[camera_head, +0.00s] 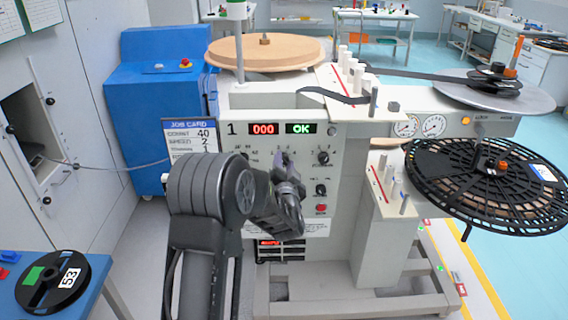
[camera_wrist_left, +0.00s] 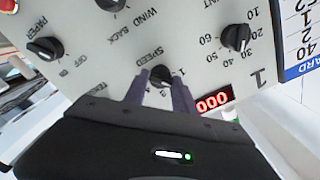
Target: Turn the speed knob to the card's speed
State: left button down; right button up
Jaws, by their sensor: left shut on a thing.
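The job card (camera_head: 190,135) left of the panel reads count 40, speed 2 and, less clearly, tension 1. My left gripper (camera_head: 285,161) is at the front panel (camera_head: 335,145). In the left wrist view its two fingers (camera_wrist_left: 158,82) are shut on the speed knob, one on each side. The knob's pointer setting cannot be read. In the head view the gripper hides the knob. My right gripper is not in view.
Nearby are the count knob (camera_wrist_left: 236,38), the paper/off knob (camera_wrist_left: 44,48) and the wind back knob (camera_wrist_left: 112,3). The red display (camera_head: 263,129) reads 000 and the green display (camera_head: 301,128) reads OK. A red button (camera_head: 321,208) sits lower right. A black reel (camera_head: 490,185) stands right.

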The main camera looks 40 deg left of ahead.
pick_arm(q)
jog(key=shift+m+p, duration=0.3)
jog(key=shift+m, duration=1)
jog(key=c, duration=1.1)
grip_release()
jog(key=shift+o, duration=0.2)
jog(key=v, duration=0.7)
jog(key=shift+s+d+b, duration=0.3)
jog(key=shift+b, duration=0.15)
